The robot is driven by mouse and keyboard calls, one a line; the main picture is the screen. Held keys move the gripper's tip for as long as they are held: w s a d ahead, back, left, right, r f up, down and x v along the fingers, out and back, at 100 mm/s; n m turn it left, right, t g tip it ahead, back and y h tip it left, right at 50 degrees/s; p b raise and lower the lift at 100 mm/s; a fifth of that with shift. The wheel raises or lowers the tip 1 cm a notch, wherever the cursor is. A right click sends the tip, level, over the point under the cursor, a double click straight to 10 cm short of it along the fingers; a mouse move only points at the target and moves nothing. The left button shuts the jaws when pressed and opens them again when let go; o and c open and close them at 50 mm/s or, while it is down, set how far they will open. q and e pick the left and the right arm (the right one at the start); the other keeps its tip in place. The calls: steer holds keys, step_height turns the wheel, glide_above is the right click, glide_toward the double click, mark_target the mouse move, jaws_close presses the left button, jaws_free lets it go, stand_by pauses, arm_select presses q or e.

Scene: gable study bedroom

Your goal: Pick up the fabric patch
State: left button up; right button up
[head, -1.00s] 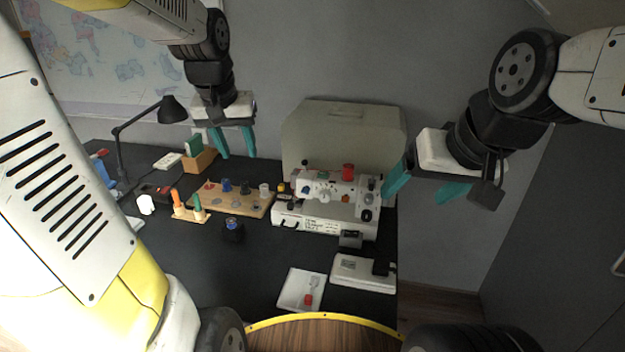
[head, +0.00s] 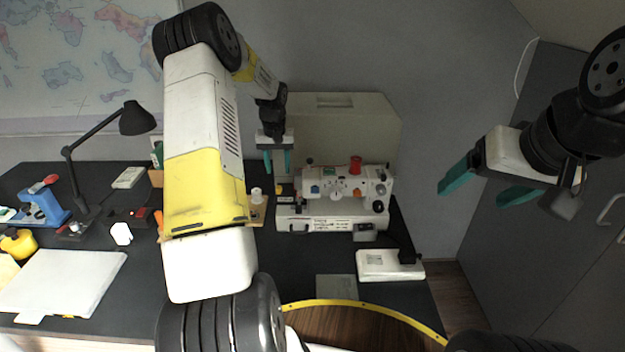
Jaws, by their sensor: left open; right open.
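A flat grey square (head: 337,288) lies on the dark desk, in front of the sewing machine and left of the white foot pedal. It looks like the fabric patch, but I cannot be sure. My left gripper (head: 278,168) is open and empty, fingers pointing down, at the sewing machine's left end and well behind the grey square. My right gripper (head: 470,195) is open and empty in the air, right of the desk. Neither gripper touches the square. My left arm hides part of the desk's middle.
The sewing machine (head: 325,219) stands before its beige case (head: 340,130). The foot pedal (head: 388,265) sits near the desk's right edge. A black lamp (head: 138,118), a white board (head: 62,283) and a blue holder (head: 42,207) are at left. A round yellow-rimmed wooden surface (head: 370,325) is in front.

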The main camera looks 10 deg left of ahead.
mark_target(279, 187)
arm_select(q)
steer(key=f, duration=0.2)
steer(key=shift+w+f, duration=0.25)
steer(key=shift+f, duration=0.15)
steer(key=f, duration=0.5)
steer(key=shift+w+a+f, duration=0.2)
steer(key=shift+a, duration=0.2)
jaws_close()
